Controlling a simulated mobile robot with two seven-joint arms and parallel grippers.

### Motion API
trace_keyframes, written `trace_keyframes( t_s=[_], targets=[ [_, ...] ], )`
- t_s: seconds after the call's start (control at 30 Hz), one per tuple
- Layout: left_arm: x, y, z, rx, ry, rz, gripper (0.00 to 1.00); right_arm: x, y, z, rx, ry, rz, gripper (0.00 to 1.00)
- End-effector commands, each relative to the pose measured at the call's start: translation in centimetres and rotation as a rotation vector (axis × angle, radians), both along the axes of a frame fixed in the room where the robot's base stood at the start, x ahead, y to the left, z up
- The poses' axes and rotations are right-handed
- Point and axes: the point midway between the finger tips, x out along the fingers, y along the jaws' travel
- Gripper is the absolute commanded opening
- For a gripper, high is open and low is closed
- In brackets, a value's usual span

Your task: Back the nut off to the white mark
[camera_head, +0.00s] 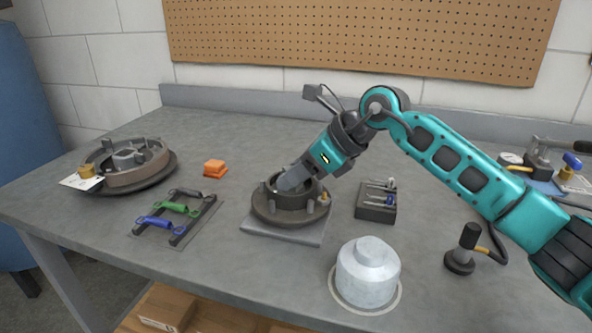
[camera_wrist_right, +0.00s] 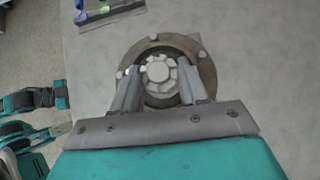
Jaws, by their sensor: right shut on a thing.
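The hub (camera_head: 280,207) is a dark round flange with upright studs, on a grey plate on the bench. My right gripper (camera_head: 290,183) reaches down into its middle from above. In the right wrist view the nut (camera_wrist_right: 158,72) is a pale, slotted round piece in the middle of the hub (camera_wrist_right: 152,43). The two grey fingers of the right gripper (camera_wrist_right: 159,76) stand on either side of it, shut on it. The fingers hide the nut in the head view. I cannot make out the white mark for certain.
A drum with a tag (camera_head: 137,172) stands at the left. Near it are an orange block (camera_head: 214,169) and a rack of coloured handles (camera_head: 178,215). A dark tool holder (camera_head: 376,205) and a pale metal cap (camera_head: 367,272) stand right of the hub.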

Motion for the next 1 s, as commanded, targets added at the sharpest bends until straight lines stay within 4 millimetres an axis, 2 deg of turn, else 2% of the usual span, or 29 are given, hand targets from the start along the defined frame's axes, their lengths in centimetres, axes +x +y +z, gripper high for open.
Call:
trace_keyframes(
  t_s=[0.2, 0.5, 0.53, 0.6, 0.87, 1.0],
  targets=[
    [0.01, 0.01, 0.17, 0.001, 0.000, -0.001, 1.00, 0.09, -0.07, 0.01, 0.000, 0.000, 0.078, 0.13],
    [0.02, 0.00, 0.17, 0.000, -0.001, 0.000, 1.00, 0.08, -0.06, 0.01, 0.001, -0.002, 0.083, 0.13],
    [0.02, 0.00, 0.17, 0.000, -0.001, 0.000, 1.00, 0.08, -0.06, 0.01, 0.001, -0.002, 0.083, 0.45],
    [0.02, -0.02, 0.18, -0.001, -0.001, 0.001, 1.00, 0.08, -0.06, 0.01, 0.001, -0.002, 0.082, 0.52],
    [0.05, -0.19, 0.24, -0.008, -0.001, 0.005, 1.00, 0.08, -0.09, 0.04, 0.001, -0.002, 0.082, 0.54],
    [0.05, -0.23, 0.42, -0.010, 0.000, 0.007, 1.00, -0.06, -0.79, 0.86, 0.002, -0.004, 0.080, 0.54]
  ],
)
